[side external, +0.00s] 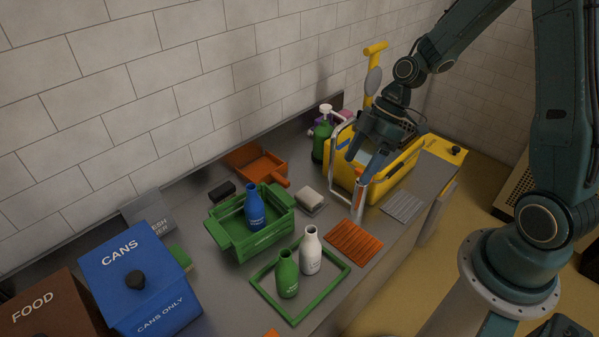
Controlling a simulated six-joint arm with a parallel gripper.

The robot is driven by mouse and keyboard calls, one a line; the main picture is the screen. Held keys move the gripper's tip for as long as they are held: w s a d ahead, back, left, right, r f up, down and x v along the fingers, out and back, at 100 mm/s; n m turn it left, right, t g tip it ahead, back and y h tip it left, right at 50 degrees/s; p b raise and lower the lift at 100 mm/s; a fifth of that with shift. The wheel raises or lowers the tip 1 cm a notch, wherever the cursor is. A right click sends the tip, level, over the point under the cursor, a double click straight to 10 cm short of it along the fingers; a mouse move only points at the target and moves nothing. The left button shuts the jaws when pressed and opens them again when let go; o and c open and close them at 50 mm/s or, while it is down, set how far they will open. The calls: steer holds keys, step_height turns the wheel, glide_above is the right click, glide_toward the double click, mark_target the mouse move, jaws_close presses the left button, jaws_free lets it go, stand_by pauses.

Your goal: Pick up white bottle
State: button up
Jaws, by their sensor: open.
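The white bottle (310,251) stands upright on the counter at the right side of a green square frame (346,277). A green bottle (287,274) stands upright beside it, to its left and nearer the camera. My gripper (356,184) is open, its fingers pointing down, above and to the right of the white bottle and well apart from it. It is in front of the yellow bucket (397,170). I cannot see anything held between the fingers.
A blue bottle (254,207) stands in a green crate (216,231). An orange ribbed mat (354,243) lies right of the white bottle. A sponge (311,201) lies behind. A blue CANS bin (133,283) and brown FOOD bin (47,308) stand left.

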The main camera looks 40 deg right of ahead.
step_height(320, 180, down, 22)
steer(key=n+t+y, duration=0.2)
steer(key=t+y, duration=0.2)
steer(key=y, duration=0.2)
steer(key=shift+s+a+r+t+y, duration=0.15)
steer(key=shift+s+r+t+y, duration=0.15)
steer(key=shift+y, duration=0.1)
steer(key=shift+a+f, duration=0.1)
steer(key=shift+a, duration=0.05)
glide_toward(305, 251)
steer(key=shift+w+a+f, duration=0.75)
steer(key=shift+f, duration=0.2)
steer(key=shift+w+a+f, duration=0.75)
steer(key=shift+f, duration=0.25)
steer(key=shift+a, duration=0.1)
steer(key=shift+x, duration=2.55)
steer(key=shift+c, duration=0.2)
steer(key=c, duration=1)
